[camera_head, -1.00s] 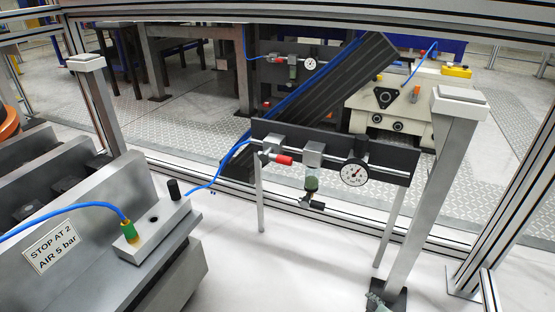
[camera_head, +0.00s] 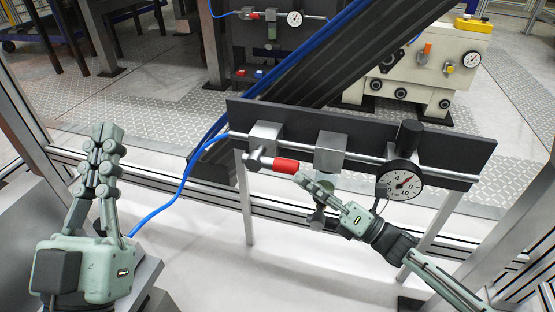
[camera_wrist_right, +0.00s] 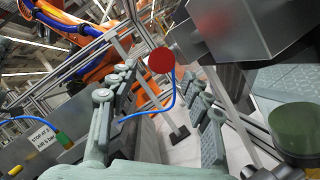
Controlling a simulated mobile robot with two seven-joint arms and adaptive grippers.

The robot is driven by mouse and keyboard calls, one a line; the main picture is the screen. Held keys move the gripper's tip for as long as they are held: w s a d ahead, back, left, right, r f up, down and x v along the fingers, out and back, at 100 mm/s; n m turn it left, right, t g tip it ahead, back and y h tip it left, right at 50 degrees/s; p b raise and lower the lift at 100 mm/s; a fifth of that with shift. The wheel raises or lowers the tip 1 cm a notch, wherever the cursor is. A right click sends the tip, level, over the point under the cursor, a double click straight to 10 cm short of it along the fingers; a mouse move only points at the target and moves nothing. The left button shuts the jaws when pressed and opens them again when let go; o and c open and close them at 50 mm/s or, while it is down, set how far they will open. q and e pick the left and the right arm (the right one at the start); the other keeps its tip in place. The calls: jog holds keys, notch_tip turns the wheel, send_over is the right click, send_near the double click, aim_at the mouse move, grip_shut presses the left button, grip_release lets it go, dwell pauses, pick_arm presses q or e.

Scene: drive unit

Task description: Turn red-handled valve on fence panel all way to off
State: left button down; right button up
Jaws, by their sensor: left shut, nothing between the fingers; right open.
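The red valve handle (camera_head: 286,165) points right, roughly along the pipe, from a metal valve body (camera_head: 265,139) on the dark fence panel (camera_head: 455,150). My right gripper (camera_head: 303,184) comes in from the lower right, its fingertips close to the handle's free end. In the right wrist view its fingers (camera_wrist_right: 160,80) are spread apart. The handle's round red end (camera_wrist_right: 160,61) shows between and just beyond the fingertips; I cannot tell whether they touch it. My left gripper (camera_head: 106,132) is shut and empty at the left, pointing up, well away from the panel.
A metal block (camera_head: 331,151) and a dial gauge (camera_head: 399,183) sit along the pipe to the right of the handle, close to my right arm. A blue hose (camera_head: 172,198) curves down from the panel's left end. A dark sloping conveyor (camera_head: 345,70) stands behind.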

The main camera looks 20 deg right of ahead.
aim_at(283, 166)
jog(key=x, duration=0.6)
jog(key=shift+w+a+r, duration=0.1)
jog(key=shift+w+a, duration=0.15)
jog(key=shift+a, duration=0.05)
grip_shut()
